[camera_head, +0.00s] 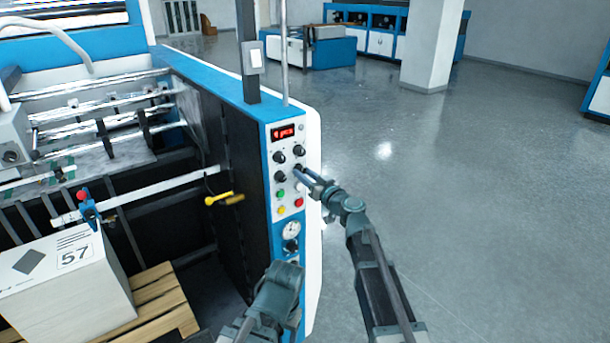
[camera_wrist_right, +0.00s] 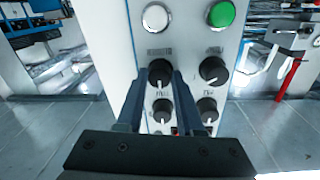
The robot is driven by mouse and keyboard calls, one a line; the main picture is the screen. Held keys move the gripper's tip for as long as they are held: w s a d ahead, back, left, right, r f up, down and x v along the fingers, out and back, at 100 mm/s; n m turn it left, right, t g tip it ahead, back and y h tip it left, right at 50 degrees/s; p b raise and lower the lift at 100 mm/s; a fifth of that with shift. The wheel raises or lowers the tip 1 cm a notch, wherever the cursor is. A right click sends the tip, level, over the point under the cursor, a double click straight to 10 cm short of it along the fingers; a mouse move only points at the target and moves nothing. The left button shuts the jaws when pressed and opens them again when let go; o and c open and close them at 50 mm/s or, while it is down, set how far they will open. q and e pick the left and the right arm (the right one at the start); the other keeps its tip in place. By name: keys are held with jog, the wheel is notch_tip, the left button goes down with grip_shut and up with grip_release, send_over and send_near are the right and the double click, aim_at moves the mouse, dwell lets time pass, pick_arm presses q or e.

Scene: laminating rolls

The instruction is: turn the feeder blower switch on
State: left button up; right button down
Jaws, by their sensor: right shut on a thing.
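The feeder's control panel (camera_head: 290,180) stands on the blue end of the machine, with a red display at its top and black knobs in pairs below. My right gripper (camera_head: 300,172) is at the right knob of the lower pair. In the right wrist view, which looks upside down, its fingers straddle this black knob (camera_wrist_right: 160,73) and are shut on it. The other knob of that pair (camera_wrist_right: 214,70) is clear of the fingers. The knob labels are too small to read. Part of my left arm shows at the bottom; its fingertips do not show.
Below the knobs are a green button (camera_head: 281,193), a yellow one (camera_head: 281,210), a red one (camera_head: 299,203) and a gauge (camera_head: 291,229). A yellow handle (camera_head: 220,198) juts out left of the panel. A box marked 57 (camera_head: 65,285) sits on a wooden pallet (camera_head: 165,303). Floor at right is clear.

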jog(key=m, duration=0.5)
jog(key=shift+m+p, duration=0.35)
jog(key=shift+m, duration=0.05)
jog(key=m, duration=0.5)
jog(key=shift+m+g, duration=0.3)
jog(key=shift+m, duration=0.3)
jog(key=c, duration=0.5)
grip_release()
jog(key=shift+c, duration=0.2)
jog(key=shift+p, duration=0.3)
jog(key=shift+s+d, duration=0.1)
jog(key=v, duration=1.3)
jog(key=shift+s+d+p, duration=0.2)
jog(key=shift+s+p, duration=0.05)
jog(key=shift+p, duration=0.05)
